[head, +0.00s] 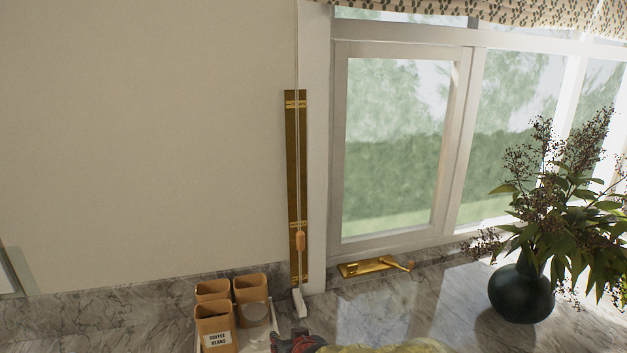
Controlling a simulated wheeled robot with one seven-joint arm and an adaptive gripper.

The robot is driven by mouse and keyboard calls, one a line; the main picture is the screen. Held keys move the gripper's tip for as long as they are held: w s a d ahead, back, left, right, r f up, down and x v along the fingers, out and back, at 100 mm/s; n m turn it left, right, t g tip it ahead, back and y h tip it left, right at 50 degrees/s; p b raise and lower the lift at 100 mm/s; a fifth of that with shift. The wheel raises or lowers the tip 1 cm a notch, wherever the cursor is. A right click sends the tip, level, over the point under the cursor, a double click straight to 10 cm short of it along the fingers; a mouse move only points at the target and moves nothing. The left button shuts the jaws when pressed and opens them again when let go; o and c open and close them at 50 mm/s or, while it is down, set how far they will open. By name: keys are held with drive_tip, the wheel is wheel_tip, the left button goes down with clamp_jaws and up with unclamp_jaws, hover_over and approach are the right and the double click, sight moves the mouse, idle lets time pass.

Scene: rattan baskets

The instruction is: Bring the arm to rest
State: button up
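My gripper and arm cannot be made out in the head view. No rattan basket shows clearly either. At the bottom edge, a dark and reddish shape (298,344) and a yellowish shape (385,348) are cut off by the frame, and I cannot tell what they are.
A grey marble counter (450,300) runs below a window (395,145). Tan canisters (216,328), one labelled coffee beans, stand at the lower left. A dark vase (521,293) with leafy branches stands at the right. A brass window latch (375,267) lies along the sill.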

drive_tip(key=s+d+r+m+g+h, duration=0.1)
drive_tip(key=s+d+r+g+h, duration=0.15)
drive_tip(key=s+d, duration=0.9)
drive_tip(key=s+d+r+g+h, duration=0.1)
drive_tip(key=s+d+r+g, duration=0.25)
drive_tip(key=s+d, duration=0.85)
drive_tip(key=s+d+r+m+t, duration=0.2)
drive_tip(key=s+r, duration=0.3)
drive_tip(key=r, duration=0.1)
drive_tip(key=shift+b, duration=0.35)
drive_tip(key=shift+d, duration=0.1)
